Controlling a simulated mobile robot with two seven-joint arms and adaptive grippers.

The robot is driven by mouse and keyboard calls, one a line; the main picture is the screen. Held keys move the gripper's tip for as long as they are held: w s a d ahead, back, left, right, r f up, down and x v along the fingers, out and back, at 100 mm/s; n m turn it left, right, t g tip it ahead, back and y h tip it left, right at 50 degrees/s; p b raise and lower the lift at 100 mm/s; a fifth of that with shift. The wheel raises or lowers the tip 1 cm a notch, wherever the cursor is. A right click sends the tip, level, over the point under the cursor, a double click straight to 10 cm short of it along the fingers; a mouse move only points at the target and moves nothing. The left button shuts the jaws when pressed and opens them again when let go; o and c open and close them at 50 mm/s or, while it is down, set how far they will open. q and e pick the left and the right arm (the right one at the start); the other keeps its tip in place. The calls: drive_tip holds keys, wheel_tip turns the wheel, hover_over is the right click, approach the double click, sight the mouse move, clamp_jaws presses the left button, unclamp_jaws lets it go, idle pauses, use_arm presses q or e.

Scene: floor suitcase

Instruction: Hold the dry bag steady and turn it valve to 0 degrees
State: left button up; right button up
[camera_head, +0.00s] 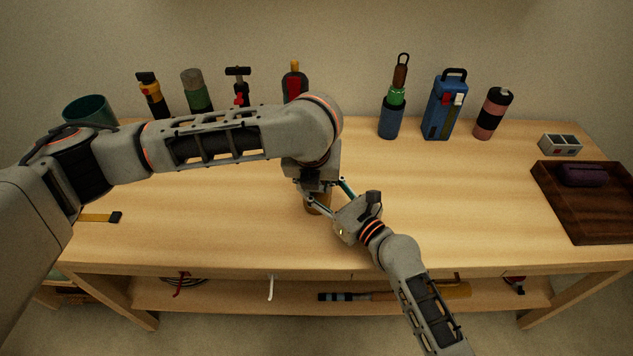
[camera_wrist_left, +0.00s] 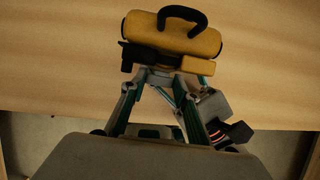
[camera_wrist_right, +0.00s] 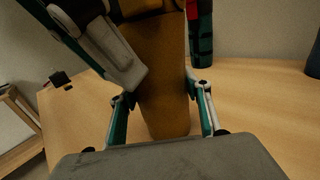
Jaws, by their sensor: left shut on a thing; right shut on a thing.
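The dry bag (camera_head: 317,198) is yellow-brown and stands at the middle of the table, mostly hidden by my grippers in the head view. In the left wrist view the bag (camera_wrist_left: 187,36) shows a black carry handle (camera_wrist_left: 182,17) and a black fitting (camera_wrist_left: 138,56) at its side; I cannot tell its angle. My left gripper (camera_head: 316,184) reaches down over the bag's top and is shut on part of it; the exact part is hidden. My right gripper (camera_wrist_right: 163,105) is shut around the bag's body (camera_wrist_right: 165,85), one finger on each side.
Behind stand several bottles and tools, a blue bottle (camera_head: 391,120), a blue case (camera_head: 441,108) and a pink-black bottle (camera_head: 492,114). A dark tray (camera_head: 592,220) is at the right, a green bowl (camera_head: 90,110) at the left. The table between bag and tray is clear.

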drive_tip(key=shift+r, duration=0.1)
use_arm(q)
drive_tip(key=o, duration=1.1)
drive_tip(key=v, duration=1.2)
drive_tip(key=shift+a, duration=0.1)
use_arm(e)
drive_tip(key=o, duration=1.5)
